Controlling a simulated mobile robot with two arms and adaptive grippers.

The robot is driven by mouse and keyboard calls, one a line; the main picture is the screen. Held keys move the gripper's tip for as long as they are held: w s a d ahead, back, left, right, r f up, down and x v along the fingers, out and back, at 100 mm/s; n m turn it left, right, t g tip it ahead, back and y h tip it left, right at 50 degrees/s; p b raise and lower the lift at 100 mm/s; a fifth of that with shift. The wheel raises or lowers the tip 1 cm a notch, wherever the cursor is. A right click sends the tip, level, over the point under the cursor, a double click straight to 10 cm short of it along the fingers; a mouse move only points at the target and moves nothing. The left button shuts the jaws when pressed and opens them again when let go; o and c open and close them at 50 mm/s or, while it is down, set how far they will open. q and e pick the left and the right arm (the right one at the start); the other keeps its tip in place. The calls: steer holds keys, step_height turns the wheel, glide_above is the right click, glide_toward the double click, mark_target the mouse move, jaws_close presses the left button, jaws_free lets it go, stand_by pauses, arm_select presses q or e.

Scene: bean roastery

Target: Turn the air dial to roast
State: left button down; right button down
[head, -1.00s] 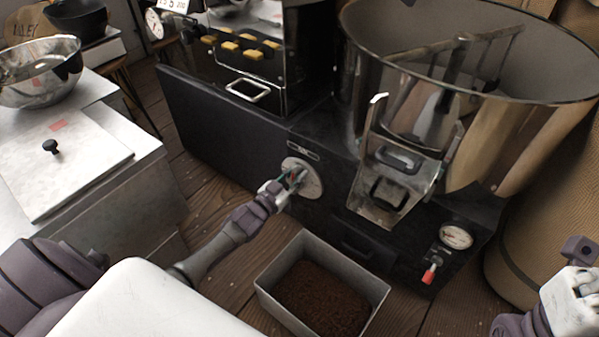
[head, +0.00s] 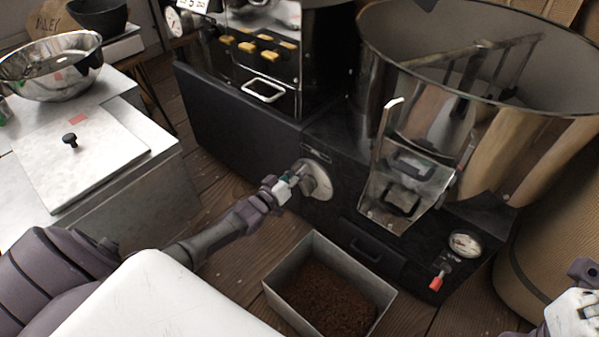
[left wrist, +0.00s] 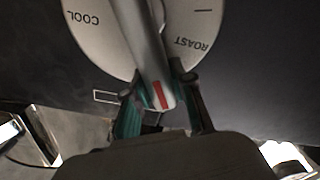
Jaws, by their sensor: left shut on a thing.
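The air dial (head: 318,181) is a round pale plate on the black front of the roaster. In the left wrist view its face (left wrist: 98,42) shows the words COOL at left and ROAST at right, with a grey bar knob (left wrist: 146,48) across it. The knob's red-marked end lies between the two words. My left gripper (head: 291,181) reaches the dial from the lower left. Its teal fingers (left wrist: 160,118) are shut on the knob's near end, one on each side. My right gripper (head: 580,290) is cut off at the right edge; its fingers are unclear.
A metal bin (head: 285,299) of dark grounds stands on the floor below the dial. A steel chute (head: 373,212) and a gauge (head: 464,244) are to the right. A white cabinet (head: 150,195) with a steel bowl (head: 40,70) stands left.

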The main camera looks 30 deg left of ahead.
stand_by(0.4)
arm_select(q)
steer(key=c, duration=1)
jaws_free()
steer(key=shift+o, duration=0.2)
steer(key=s+a, duration=0.1)
steer(key=s, duration=1.1)
steer(key=shift+a, duration=0.4)
